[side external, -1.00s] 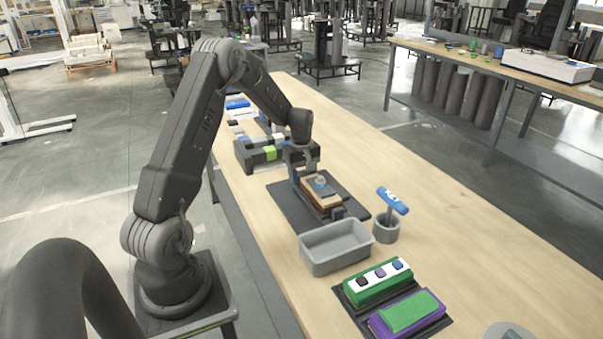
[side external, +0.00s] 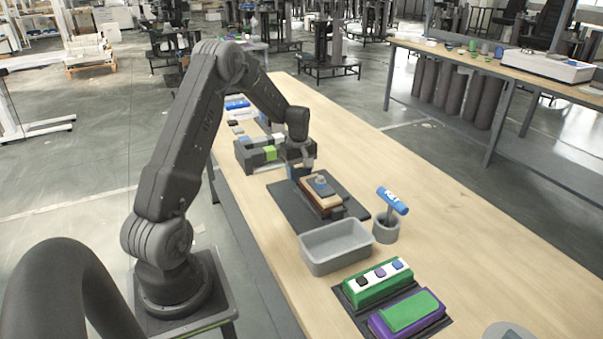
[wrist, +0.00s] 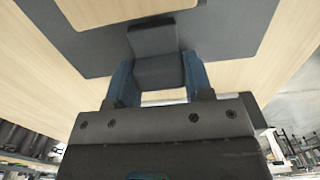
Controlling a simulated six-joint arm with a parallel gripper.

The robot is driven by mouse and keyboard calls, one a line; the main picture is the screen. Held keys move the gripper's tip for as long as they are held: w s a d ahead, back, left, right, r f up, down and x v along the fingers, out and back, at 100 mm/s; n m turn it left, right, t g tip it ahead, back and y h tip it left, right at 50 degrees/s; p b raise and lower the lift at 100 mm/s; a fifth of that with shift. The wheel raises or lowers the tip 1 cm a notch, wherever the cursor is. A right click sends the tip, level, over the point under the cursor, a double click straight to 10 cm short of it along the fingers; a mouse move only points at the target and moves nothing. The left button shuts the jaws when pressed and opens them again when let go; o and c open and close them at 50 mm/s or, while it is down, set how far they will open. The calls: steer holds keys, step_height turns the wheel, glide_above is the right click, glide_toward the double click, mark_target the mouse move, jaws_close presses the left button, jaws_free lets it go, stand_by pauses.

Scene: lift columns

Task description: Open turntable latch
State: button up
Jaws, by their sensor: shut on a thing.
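A grey open bin (side external: 335,247) and a round holder (side external: 386,232) with a blue-handled tool (side external: 393,201) stand nearer the camera. Green and purple blocks (side external: 408,312) lie at the front. A black and green fixture (side external: 262,154) is close behind my gripper.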

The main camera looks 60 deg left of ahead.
steer(key=o, duration=0.6)
steer(key=shift+a, duration=0.1)
steer(key=shift+o, duration=0.2)
steer(key=shift+r, duration=3.5)
